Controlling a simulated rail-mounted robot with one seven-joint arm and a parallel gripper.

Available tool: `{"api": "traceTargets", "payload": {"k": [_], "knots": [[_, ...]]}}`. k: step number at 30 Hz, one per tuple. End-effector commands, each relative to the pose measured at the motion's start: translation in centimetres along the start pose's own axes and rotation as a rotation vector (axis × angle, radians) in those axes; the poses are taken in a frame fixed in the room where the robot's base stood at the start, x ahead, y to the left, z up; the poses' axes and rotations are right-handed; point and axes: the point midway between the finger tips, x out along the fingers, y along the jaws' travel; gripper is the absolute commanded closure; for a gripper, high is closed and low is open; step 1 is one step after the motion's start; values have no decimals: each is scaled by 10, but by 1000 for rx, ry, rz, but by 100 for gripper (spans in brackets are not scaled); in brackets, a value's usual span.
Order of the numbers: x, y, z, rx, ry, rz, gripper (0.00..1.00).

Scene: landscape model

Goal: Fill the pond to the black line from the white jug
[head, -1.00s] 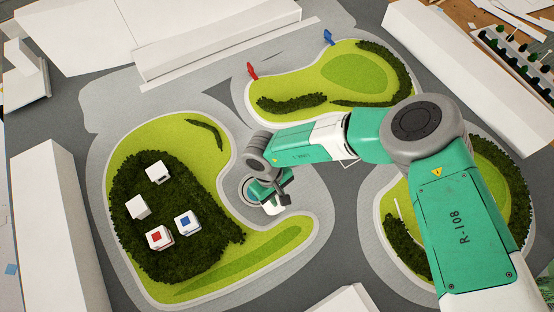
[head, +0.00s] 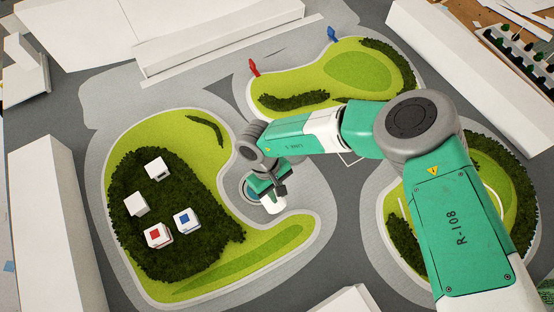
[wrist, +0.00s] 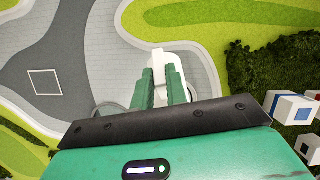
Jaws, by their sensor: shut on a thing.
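My gripper (head: 268,188) is shut on the white jug (head: 273,204), low beside the round pond (head: 247,190) on the grey paving. In the wrist view my green fingers (wrist: 161,90) are either side of the jug (wrist: 160,58), whose handle loop shows between them. The pond's inside looks bluish in the head view. The black line cannot be made out. I cannot tell how far the jug is tilted or whether water is flowing.
A green island with dark hedge (head: 165,215) and several white blocks, including a red-topped one (head: 158,235) and a blue-topped one (head: 187,220), lies to the left. Red (head: 253,67) and blue (head: 332,33) figures stand behind. Open paving (head: 320,195) lies right of the pond.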

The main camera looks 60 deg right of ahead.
Motion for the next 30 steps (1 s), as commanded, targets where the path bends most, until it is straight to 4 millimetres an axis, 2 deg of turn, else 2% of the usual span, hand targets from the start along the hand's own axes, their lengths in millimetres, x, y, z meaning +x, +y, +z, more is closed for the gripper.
{"api": "traceTargets", "payload": {"k": [30], "knots": [[-1, 1, -6, 1, -65, 2, 100]]}}
